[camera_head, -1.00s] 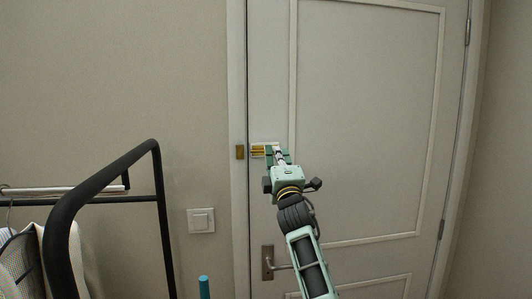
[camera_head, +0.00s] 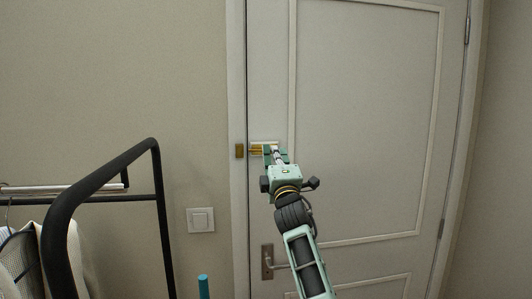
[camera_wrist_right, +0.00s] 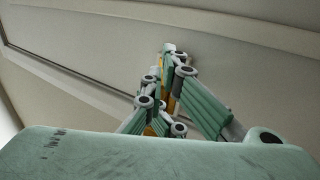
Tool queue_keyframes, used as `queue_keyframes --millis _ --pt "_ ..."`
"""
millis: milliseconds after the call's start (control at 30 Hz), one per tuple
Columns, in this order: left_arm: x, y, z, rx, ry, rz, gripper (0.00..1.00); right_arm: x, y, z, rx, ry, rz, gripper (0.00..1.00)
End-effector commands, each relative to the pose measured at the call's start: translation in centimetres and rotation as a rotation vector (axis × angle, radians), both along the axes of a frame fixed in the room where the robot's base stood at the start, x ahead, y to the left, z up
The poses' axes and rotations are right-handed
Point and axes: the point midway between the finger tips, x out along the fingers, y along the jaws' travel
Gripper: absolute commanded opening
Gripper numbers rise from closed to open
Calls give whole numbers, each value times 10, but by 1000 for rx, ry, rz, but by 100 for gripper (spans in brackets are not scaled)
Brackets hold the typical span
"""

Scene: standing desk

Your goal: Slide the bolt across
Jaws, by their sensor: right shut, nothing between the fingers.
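The brass bolt (camera_head: 256,151) is mounted on the white door (camera_head: 365,110) near its left edge. Its brass catch (camera_head: 239,151) is on the door frame to the left. The bolt's rod reaches left from its mount towards the catch; I cannot tell whether its tip is in the catch. My right gripper (camera_head: 270,150) is shut and empty, up against the right part of the bolt and hiding it. In the right wrist view the right gripper (camera_wrist_right: 168,60) is at the door surface, with bits of brass showing between its links. My left gripper is out of view.
A door handle (camera_head: 268,262) is below the bolt, close to my right forearm. A light switch (camera_head: 201,220) is on the wall. A black clothes rack (camera_head: 160,200) with hanging clothes stands at the left, and a teal post (camera_head: 204,287) rises at the bottom.

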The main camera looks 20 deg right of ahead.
Motion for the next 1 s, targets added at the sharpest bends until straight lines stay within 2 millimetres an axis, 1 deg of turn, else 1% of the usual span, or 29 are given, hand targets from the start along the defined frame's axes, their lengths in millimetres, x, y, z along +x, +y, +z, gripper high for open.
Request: queue_keyframes --millis 1000 --pt "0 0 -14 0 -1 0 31 6 21 -1 1 1 1 0"
